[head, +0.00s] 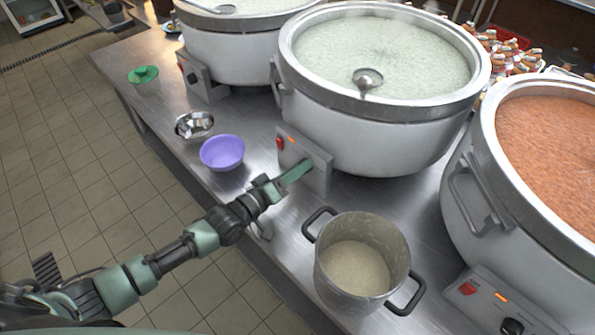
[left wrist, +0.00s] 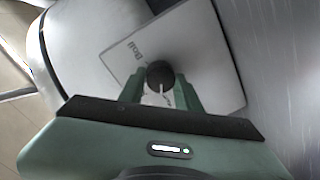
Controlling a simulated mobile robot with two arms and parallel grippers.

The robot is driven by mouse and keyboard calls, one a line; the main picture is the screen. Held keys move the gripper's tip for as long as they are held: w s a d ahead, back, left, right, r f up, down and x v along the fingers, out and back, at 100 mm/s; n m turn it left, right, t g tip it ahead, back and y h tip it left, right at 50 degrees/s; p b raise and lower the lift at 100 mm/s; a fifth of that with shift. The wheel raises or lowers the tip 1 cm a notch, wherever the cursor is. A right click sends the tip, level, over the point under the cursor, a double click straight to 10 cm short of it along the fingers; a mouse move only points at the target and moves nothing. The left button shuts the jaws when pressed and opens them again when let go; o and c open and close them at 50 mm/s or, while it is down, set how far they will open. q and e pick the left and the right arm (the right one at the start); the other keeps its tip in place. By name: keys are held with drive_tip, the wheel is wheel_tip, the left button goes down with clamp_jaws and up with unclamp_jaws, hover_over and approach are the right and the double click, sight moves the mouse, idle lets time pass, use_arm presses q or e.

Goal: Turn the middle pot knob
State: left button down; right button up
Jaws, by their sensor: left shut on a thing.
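The middle pot (head: 375,100) is a large steel stockpot of pale congee with a ladle in it. Its control box (head: 318,172) on the front carries a red switch and an orange light. My left gripper (head: 300,171) reaches the box from the left and hides the knob in the head view. In the left wrist view the round black knob (left wrist: 160,74), with a pale pointer line, sits between the fingers of my left gripper (left wrist: 161,92), which is shut on it. The box panel (left wrist: 205,50) shows behind. My right gripper is not in view.
A smaller pot (head: 355,270) with black handles stands close to the right of my left arm. A purple bowl (head: 222,152), a metal bowl (head: 194,124) and a green-lidded container (head: 144,80) stand left. An orange-filled pot (head: 545,150) is at right.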

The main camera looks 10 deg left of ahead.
use_arm(q)
drive_tip(key=shift+f+n, duration=0.1)
drive_tip(key=shift+n, duration=0.7)
drive_tip(key=c, duration=1)
unclamp_jaws()
drive_tip(key=shift+a, duration=0.1)
drive_tip(key=b+v, duration=0.1)
drive_tip(key=v, duration=0.6)
drive_tip(key=shift+s+a+b, duration=0.25)
drive_tip(key=shift+s+b, duration=0.05)
drive_tip(key=shift+s, duration=0.05)
